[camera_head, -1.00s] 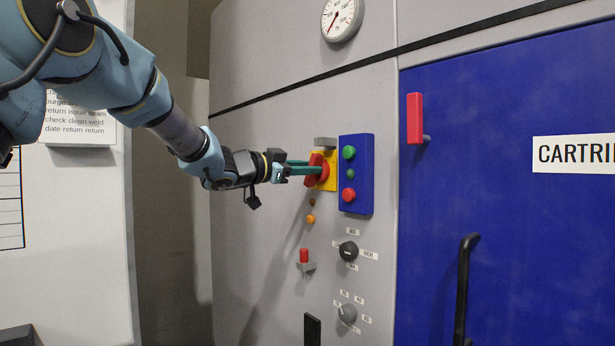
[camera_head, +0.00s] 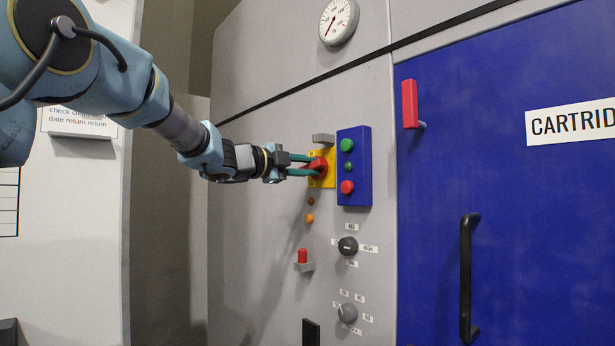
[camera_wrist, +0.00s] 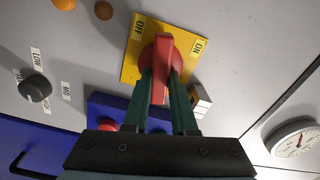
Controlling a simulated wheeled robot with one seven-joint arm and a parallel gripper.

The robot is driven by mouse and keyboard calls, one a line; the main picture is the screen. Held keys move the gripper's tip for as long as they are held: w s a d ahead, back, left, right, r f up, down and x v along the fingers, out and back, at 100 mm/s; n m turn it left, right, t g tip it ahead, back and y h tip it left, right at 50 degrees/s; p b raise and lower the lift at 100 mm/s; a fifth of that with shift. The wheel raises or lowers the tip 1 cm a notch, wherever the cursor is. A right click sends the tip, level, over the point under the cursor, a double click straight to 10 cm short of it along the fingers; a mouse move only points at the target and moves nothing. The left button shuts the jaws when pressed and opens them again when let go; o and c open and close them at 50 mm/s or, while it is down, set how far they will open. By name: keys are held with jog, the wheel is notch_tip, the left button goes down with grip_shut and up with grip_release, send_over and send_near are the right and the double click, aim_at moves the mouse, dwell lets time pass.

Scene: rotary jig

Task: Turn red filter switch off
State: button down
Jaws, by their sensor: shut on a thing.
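The red filter switch (camera_head: 319,166) is a red rotary handle on a yellow plate (camera_head: 328,182) on the grey cabinet front. In the wrist view its red handle (camera_wrist: 163,52) stands over the yellow plate (camera_wrist: 130,68), which bears an OFF label (camera_wrist: 138,25) and an ON label (camera_wrist: 198,46). The handle's far end lies between the two labels. My gripper (camera_head: 306,165) has a green finger on each side of the handle and is shut on it; the wrist view shows this too (camera_wrist: 162,88). The fingers hide part of the handle.
A blue button box (camera_head: 354,190) with green and red buttons sits close right of the switch. A grey bracket (camera_head: 323,138) is just above. Lamps, a red toggle (camera_head: 302,256) and black (camera_head: 348,246) and grey knobs lie below. A blue door (camera_head: 540,220) is at right.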

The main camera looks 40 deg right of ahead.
jog(key=shift+f+m+b, duration=0.2)
jog(key=shift+m+b, duration=0.6)
jog(key=shift+m, duration=0.4)
jog(key=c, duration=0.7)
grip_release()
jog(key=a, duration=0.3)
jog(key=a+b, duration=0.1)
jog(key=a, duration=0.3)
jog(key=a+b, duration=0.1)
jog(key=a, duration=0.2)
jog(key=shift+w+a, duration=0.3)
jog(key=shift+a, duration=0.1)
